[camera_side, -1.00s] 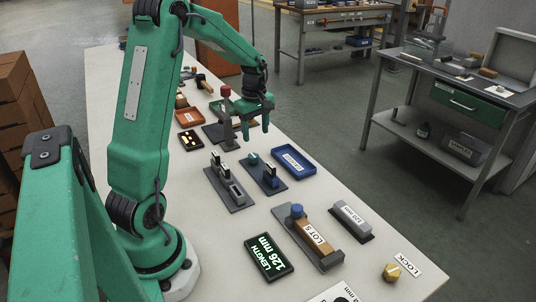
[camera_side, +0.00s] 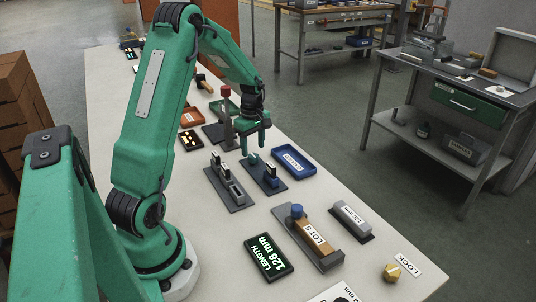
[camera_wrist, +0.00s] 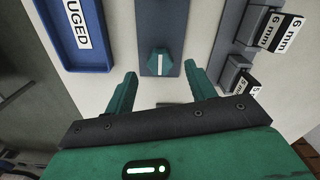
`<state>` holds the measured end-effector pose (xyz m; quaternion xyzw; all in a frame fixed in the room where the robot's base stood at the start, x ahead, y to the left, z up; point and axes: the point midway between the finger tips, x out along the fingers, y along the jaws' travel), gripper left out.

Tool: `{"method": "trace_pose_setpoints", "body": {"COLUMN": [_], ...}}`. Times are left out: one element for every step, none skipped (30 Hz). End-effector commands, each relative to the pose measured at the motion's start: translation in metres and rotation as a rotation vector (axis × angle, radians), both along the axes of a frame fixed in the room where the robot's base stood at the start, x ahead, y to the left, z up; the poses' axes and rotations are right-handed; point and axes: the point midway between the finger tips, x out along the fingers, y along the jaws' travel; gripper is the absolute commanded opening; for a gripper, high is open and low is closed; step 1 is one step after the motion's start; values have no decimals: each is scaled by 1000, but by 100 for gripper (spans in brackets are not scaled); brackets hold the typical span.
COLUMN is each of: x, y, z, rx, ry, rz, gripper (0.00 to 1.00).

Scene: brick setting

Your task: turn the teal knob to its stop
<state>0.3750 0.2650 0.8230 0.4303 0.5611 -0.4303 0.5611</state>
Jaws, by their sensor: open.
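The teal knob (camera_wrist: 160,62) sits on a dark grey plate (camera_wrist: 161,15) in the wrist view, with a white line on its face pointing roughly along the plate. In the side view the knob (camera_side: 252,159) is at the far end of its plate, just under my gripper (camera_side: 257,146). In the wrist view my gripper (camera_wrist: 157,85) is open, its two green fingers apart, one on each side of the knob's line and short of it in the picture. I cannot tell the exact height of the fingertips over the knob.
A blue tray (camera_side: 313,170) lies close to the right of the knob's plate. A grey gauge fixture (camera_side: 238,198) stands to the left. A red-topped post (camera_side: 226,92) stands just behind.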

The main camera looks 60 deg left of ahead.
Motion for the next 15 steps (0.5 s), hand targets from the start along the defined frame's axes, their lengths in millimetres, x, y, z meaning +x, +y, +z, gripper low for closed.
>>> {"method": "trace_pose_setpoints", "body": {"x": [-1, -1, 0, 0, 0, 0, 0, 0, 0, 0, 0, 0, 0, 0, 0], "y": [0, 0, 0, 0, 0, 0, 0, 0, 0, 0, 0, 0, 0, 0, 0], "z": [-7, -11, -15, -18, -20, -24, -26, -27, -29, -30, -31, -31, -32, -32, -32], "rx": [-2, -2, -1, -1, -1, -1, -1, -1, -1, 0, 0, 0, 0, 0, 0], "ry": [4, 3, 2, 2, 2, 2, 2, 1, 1, 1, 1, 0, 0, 0, 0], "rz": [0, 0, 0, 0, 0, 0, 0, 0, 0, 0, 0, 0, 0, 0, 0], "gripper": [55, 55, 55, 55, 55, 55, 55, 55, 55, 55, 55, 55, 55, 55, 55]}}
